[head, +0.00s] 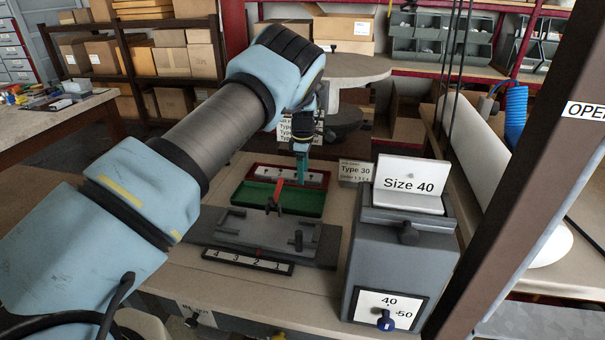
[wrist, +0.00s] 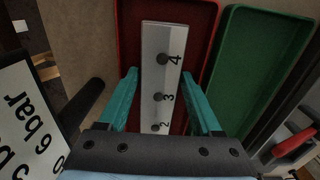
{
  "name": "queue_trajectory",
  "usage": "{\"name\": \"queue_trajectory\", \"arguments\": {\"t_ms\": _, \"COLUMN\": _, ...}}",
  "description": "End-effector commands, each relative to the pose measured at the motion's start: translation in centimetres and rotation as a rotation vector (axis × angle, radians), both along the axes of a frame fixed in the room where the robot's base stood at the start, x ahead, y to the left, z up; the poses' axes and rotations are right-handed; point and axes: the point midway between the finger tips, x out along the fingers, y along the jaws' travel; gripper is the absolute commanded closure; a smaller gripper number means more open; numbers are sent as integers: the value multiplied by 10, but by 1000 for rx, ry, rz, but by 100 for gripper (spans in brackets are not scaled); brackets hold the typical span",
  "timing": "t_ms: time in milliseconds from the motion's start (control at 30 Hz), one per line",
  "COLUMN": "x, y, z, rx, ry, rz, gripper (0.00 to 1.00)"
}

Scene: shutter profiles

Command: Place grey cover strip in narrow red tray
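The grey cover strip (wrist: 160,85) lies lengthwise in the narrow red tray (wrist: 203,20) in the wrist view. It is pale, with dark round knobs and the numbers 4, 3 and 2 showing; its near end is hidden by my gripper. My gripper (wrist: 161,72) has its teal fingers on both sides of the strip, with a small gap at each side. In the head view the strip (head: 315,179) shows pale inside the red tray (head: 327,170), and my gripper (head: 301,182) is low over the tray. Only one finger is clear there.
A green tray (head: 262,197) sits directly beside the red one. In front is a grey fixture (head: 255,230) with a red-handled clamp (head: 277,192) and a number strip (head: 245,261). A grey "Size 40" box (head: 400,255) stands right.

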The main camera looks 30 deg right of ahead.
Motion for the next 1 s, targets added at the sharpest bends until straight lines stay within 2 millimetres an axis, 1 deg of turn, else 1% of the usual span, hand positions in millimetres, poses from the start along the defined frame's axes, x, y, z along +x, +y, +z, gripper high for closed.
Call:
{"name": "queue_trajectory", "arguments": {"t_ms": 267, "x": 0, "y": 0, "z": 1, "rx": 0, "ry": 0, "rz": 0, "gripper": 28}}
{"name": "queue_trajectory", "arguments": {"t_ms": 433, "x": 0, "y": -1, "z": 11, "rx": -3, "ry": -2, "rz": 0, "gripper": 28}}
{"name": "queue_trajectory", "arguments": {"t_ms": 567, "x": 0, "y": -1, "z": 34, "rx": -5, "ry": -2, "rz": 1, "gripper": 28}}
{"name": "queue_trajectory", "arguments": {"t_ms": 800, "x": 1, "y": -1, "z": 85, "rx": -3, "ry": -2, "rz": -1, "gripper": 28}}
{"name": "queue_trajectory", "arguments": {"t_ms": 900, "x": 1, "y": 0, "z": 101, "rx": -2, "ry": -1, "rz": 1, "gripper": 28}}
{"name": "queue_trajectory", "arguments": {"t_ms": 1000, "x": 1, "y": 0, "z": 114, "rx": -1, "ry": -1, "rz": 1, "gripper": 28}}
